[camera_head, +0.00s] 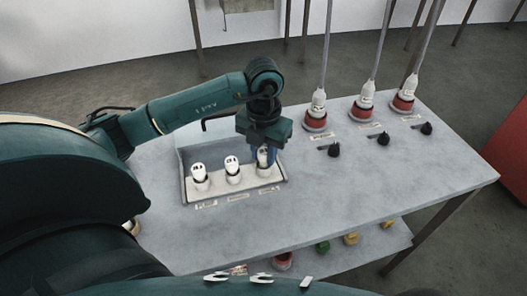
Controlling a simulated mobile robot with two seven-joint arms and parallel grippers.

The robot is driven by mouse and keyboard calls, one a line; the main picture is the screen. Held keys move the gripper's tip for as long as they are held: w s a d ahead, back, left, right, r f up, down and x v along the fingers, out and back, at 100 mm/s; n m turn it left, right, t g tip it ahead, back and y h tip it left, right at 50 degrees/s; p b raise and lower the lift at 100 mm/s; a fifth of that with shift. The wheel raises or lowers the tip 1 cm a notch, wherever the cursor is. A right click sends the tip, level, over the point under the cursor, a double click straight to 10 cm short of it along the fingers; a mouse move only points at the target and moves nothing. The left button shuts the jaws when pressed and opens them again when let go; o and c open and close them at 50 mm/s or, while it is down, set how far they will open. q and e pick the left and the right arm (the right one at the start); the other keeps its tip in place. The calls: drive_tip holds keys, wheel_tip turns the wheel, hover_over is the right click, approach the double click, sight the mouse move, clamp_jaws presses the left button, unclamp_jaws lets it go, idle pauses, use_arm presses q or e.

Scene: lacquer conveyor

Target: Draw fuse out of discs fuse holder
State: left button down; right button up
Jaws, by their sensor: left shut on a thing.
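A fuse holder box (234,192) sits on the grey table with three white fuses standing in a row. The left fuse (199,172) and the middle fuse (232,166) stand upright in their dark seats. My left gripper (264,154) is over the right end of the row, pointing down. It is shut on the right fuse (263,164), whose upper part is partly hidden by the fingers. The right fuse appears to be at its seat; whether it has lifted at all I cannot tell. My right gripper is not in view.
Three red sockets with white plugs and cables (316,112) stand along the table's back right, with black knobs (383,139) in front. The right front of the table (370,185) is clear. A lower shelf (375,248) holds several coloured items.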

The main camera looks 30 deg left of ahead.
use_arm(q)
drive_tip(key=shift+r+p, duration=1.7)
drive_tip(key=shift+r, duration=0.85)
drive_tip(key=shift+r+p, duration=1.1)
drive_tip(key=shift+r, duration=0.4)
